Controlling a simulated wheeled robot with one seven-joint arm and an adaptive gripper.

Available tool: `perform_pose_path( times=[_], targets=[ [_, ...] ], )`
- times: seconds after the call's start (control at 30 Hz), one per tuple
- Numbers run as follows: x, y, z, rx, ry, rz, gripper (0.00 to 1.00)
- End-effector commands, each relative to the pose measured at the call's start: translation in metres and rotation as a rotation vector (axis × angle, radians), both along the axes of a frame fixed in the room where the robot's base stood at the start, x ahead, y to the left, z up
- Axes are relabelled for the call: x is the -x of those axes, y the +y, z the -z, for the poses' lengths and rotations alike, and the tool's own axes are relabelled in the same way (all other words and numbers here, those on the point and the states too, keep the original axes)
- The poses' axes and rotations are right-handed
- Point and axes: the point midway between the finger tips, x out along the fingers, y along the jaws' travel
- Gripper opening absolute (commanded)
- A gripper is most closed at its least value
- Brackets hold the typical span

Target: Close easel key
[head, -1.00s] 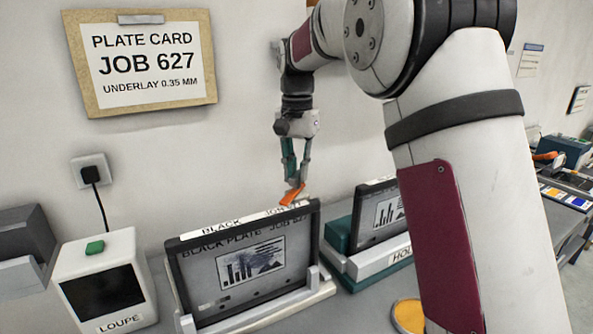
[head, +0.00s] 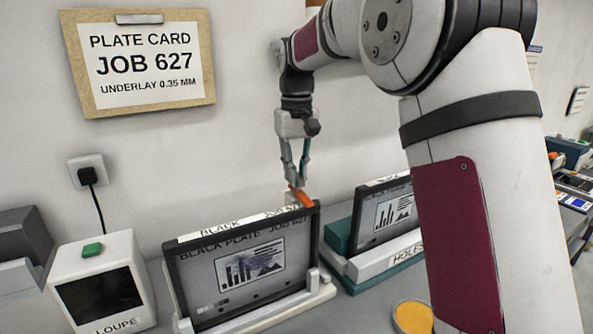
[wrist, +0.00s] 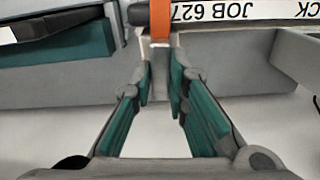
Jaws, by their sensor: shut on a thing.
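The orange easel key (head: 302,198) sits at the top right corner of the dark-framed easel (head: 315,232) that holds the black plate. My gripper (head: 297,183) points down from above, its fingertips at the key. In the wrist view the key (wrist: 160,22) shows as an orange strip between the fingertips (wrist: 160,62), against the strip lettered JOB 627. My gripper is shut on the key. The fingertips hide part of it, and its exact seat on the frame is too small to tell.
A white loupe box (head: 127,250) with a green button stands left of the easel. A second framed plate (head: 385,212) on a green and white holder stands to the right. A yellow-topped round tin (head: 412,317) is near my arm. The wall is close behind.

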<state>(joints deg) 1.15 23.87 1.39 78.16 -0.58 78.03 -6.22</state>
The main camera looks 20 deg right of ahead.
Motion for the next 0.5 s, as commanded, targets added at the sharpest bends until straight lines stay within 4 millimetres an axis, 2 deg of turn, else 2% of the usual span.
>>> perform_pose_path(
  times=[0.5],
  targets=[
    [-0.0006,-0.0002,-0.0017,0.000,-0.005,-0.101,0.00]
  ],
)
